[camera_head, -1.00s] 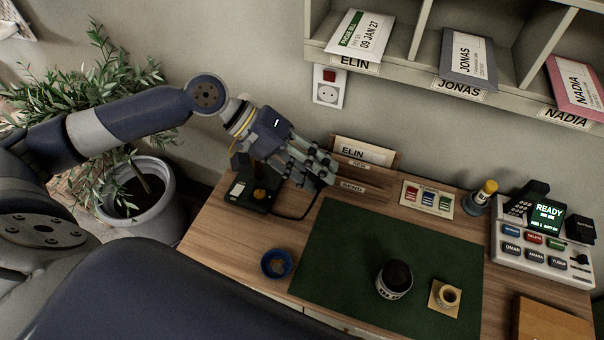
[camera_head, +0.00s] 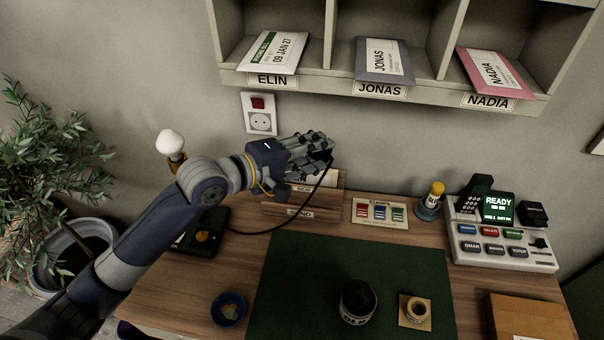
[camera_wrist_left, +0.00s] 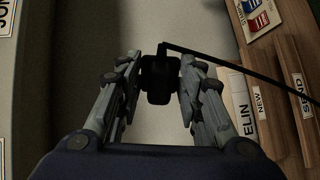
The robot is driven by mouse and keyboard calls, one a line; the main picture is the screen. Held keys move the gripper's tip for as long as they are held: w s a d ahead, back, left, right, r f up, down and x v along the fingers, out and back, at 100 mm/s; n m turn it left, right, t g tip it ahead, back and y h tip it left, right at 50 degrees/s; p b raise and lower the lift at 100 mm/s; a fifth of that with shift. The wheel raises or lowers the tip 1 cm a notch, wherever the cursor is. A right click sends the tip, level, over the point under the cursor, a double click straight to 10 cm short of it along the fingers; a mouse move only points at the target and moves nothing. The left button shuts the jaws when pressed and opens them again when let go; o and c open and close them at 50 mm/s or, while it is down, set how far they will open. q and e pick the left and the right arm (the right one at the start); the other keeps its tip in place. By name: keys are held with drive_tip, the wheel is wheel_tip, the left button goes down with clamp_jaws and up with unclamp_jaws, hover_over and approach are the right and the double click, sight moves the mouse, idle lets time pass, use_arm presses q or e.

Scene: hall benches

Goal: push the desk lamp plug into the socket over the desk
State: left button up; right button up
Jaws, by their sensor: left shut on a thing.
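My left gripper (camera_head: 322,148) is shut on the black plug (camera_wrist_left: 160,82), which sits between its fingertips in the left wrist view. The fingers mostly hide the plug in the head view. Its black cord (camera_head: 305,205) hangs down and runs to the desk lamp's dark base (camera_head: 203,236) at the desk's left end. The lamp's white bulb (camera_head: 170,142) shows behind my left arm. The white socket (camera_head: 260,121), with a red switch above it, is on the wall left of the fingertips. The plug is apart from it. My right gripper is not in view.
The pigeonhole shelf (camera_head: 420,94) with envelopes overhangs the wall above. A wooden letter rack (camera_head: 300,214) stands below the gripper.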

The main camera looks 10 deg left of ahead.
use_arm(q)
drive_tip(key=w+a+f+n+t+y+b, duration=0.2)
drive_tip(key=w+a+n+t+y+b, duration=0.25)
drive_tip(key=w, duration=0.25)
drive_tip(key=a+f+n+t+y+b, duration=0.1)
drive_tip(key=a+f+n+t+y, duration=0.2)
drive_tip(key=a, duration=0.8)
drive_tip(key=shift+s+f+n+y+b, duration=0.4)
drive_tip(key=shift+f+n+y, duration=0.15)
drive_tip(key=shift+y, duration=0.6)
drive_tip(key=shift+w+d+b, duration=0.1)
drive_tip(key=shift+w+b, duration=0.75)
drive_tip(key=shift+w, duration=2.1)
